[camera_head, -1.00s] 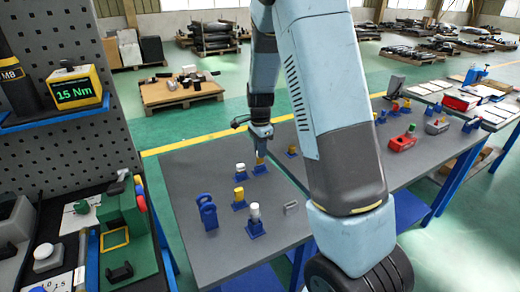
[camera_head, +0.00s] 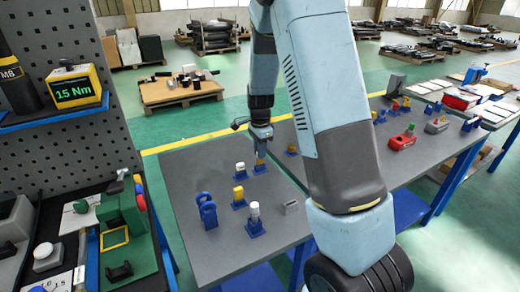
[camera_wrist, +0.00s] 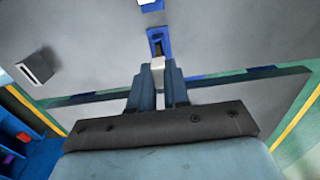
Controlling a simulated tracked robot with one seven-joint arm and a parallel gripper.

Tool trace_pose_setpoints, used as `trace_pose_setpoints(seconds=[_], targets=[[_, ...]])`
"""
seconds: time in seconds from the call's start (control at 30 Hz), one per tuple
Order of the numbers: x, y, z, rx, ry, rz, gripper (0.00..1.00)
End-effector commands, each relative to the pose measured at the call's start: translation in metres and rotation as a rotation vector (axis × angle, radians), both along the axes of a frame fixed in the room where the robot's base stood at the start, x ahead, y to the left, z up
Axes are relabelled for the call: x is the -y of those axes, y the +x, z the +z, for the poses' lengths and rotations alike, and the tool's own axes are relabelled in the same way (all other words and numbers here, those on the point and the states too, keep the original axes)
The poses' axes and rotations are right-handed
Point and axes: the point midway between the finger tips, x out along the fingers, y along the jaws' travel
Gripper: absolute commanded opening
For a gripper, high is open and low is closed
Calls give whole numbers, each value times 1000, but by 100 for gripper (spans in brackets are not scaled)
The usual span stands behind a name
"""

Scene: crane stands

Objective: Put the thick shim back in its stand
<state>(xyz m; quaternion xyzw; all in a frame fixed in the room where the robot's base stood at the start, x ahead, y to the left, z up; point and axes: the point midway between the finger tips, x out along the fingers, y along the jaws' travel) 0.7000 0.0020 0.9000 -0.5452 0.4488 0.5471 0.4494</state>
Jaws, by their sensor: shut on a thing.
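My gripper (camera_head: 261,146) is low over the table, directly above a blue stand (camera_head: 260,169). In the wrist view my gripper (camera_wrist: 159,66) is shut on a pale block (camera_wrist: 157,62), which I take to be the thick shim. The blue stand (camera_wrist: 158,33) with a dark slot lies just beyond the fingertips in the wrist view. The shim's lower end is at or over the slot; I cannot tell whether it is inside.
Blue stands with a white-topped piece (camera_head: 240,168), a yellow piece (camera_head: 239,193) and another white-topped piece (camera_head: 254,211) stand close by. A blue ringed holder (camera_head: 207,210) and a small grey block (camera_head: 291,206) are on the grey table (camera_head: 185,165). A red item (camera_head: 402,142) is right.

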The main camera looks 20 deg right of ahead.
Motion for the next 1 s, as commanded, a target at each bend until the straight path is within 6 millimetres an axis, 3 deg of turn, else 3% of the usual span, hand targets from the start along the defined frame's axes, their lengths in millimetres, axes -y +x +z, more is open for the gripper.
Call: trace_pose_setpoints(seconds=[0.8,0.83,1.0], targets=[[0,0,-26,0,0,-1,0],[0,0,-26,1,0,-1,19],[0,0,-26,1,0,0,35]])
